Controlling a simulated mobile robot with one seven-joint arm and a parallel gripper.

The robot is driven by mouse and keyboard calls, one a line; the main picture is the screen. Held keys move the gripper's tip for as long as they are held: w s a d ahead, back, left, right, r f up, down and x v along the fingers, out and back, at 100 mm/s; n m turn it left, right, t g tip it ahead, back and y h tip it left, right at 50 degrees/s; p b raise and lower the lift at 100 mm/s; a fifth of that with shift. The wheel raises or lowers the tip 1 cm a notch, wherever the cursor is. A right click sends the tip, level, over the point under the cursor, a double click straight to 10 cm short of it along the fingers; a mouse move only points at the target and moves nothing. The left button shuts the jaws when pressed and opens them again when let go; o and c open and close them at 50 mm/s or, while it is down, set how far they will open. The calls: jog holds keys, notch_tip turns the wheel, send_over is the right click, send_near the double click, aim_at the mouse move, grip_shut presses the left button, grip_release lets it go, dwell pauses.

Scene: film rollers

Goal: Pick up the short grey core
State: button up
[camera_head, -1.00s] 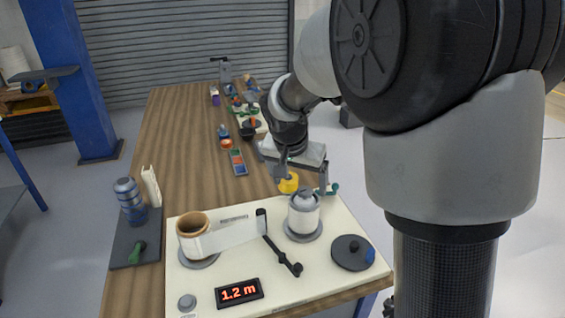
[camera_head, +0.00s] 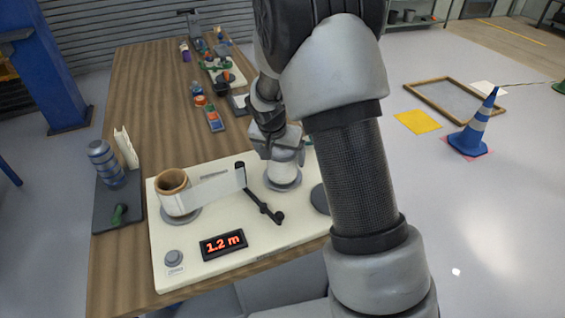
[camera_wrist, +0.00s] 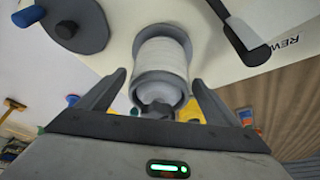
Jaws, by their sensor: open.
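A short grey core wrapped in white film (camera_wrist: 160,60) stands on a round grey base on the white winding board (camera_head: 205,272). Its grey end (camera_wrist: 150,88) and a dark knob at its middle face my wrist camera. In the head view the wrapped core (camera_head: 281,172) shows just below my gripper (camera_head: 277,146), which partly covers its top. In the wrist view my gripper (camera_wrist: 158,100) is open, with one finger on each side of the core's near end and gaps between. I cannot tell how far the fingers reach along it.
A brown core (camera_head: 172,186) with film stands at the board's left. A black crank arm (camera_head: 262,206), a display (camera_head: 223,245) reading 1.2 m and a dark disc (camera_head: 320,198) are close by.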

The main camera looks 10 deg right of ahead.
jog(key=x, duration=0.3)
jog(key=shift+w+d+f, duration=0.1)
jog(key=shift+w+f, duration=0.15)
jog(key=shift+r, duration=0.1)
jog(key=c, duration=1.3)
